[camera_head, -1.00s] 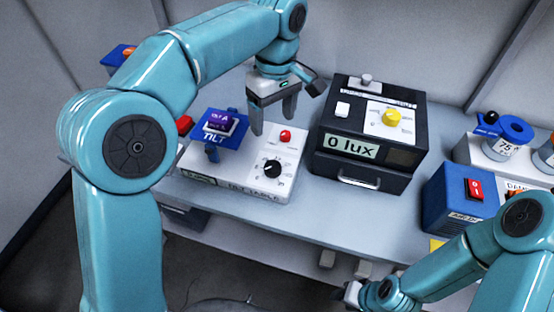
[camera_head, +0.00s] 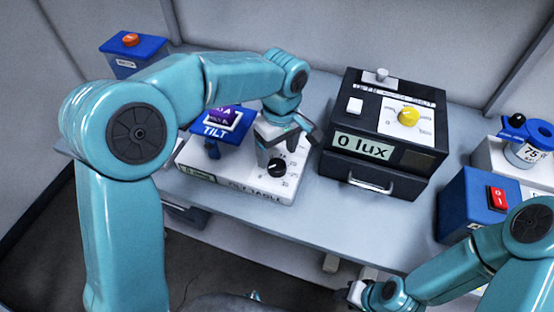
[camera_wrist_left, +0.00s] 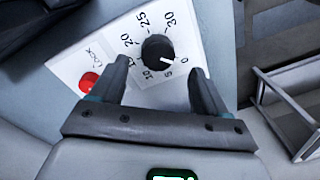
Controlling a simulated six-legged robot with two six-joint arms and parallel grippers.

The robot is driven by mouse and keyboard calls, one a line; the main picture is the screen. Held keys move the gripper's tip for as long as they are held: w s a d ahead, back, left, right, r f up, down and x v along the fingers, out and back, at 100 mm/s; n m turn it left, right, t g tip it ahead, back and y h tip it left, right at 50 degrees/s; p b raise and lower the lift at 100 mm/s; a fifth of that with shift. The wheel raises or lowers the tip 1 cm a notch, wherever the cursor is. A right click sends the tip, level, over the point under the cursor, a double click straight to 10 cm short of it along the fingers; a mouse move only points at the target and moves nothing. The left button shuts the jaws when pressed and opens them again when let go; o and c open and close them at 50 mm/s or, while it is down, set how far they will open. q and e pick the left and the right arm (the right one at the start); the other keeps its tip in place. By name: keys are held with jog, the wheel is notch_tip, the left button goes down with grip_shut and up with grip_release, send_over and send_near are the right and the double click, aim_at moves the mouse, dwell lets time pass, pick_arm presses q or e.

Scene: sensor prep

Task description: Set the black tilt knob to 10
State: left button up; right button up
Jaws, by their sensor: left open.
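The black tilt knob (camera_head: 277,167) sits on top of the white tilt table box (camera_head: 240,190). In the left wrist view the knob (camera_wrist_left: 156,48) has a white pointer mark facing about the 0 label, and the dial runs from 0 to 30. My left gripper (camera_head: 277,152) is open above the box. In the wrist view its two fingers (camera_wrist_left: 160,78) stand apart, one to each side of the knob's near edge, with no clear contact. My right gripper (camera_head: 355,292) is low at the bottom of the head view, too small to read its jaws.
A blue TILT platform (camera_head: 214,124) stands left of the gripper. The red LOCK button (camera_wrist_left: 89,82) is beside the left finger in the wrist view. A black box (camera_head: 385,125) reading 0 lux stands close on the right. A blue switch box (camera_head: 478,200) is farther right.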

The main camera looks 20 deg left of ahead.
aim_at(277, 164)
pick_arm(q)
jog(key=f, duration=0.4)
jog(key=shift+w, duration=0.2)
jog(key=shift+s+a+f, duration=0.1)
jog(key=shift+s+f, duration=0.05)
jog(key=shift+f, duration=0.1)
jog(key=c, duration=1)
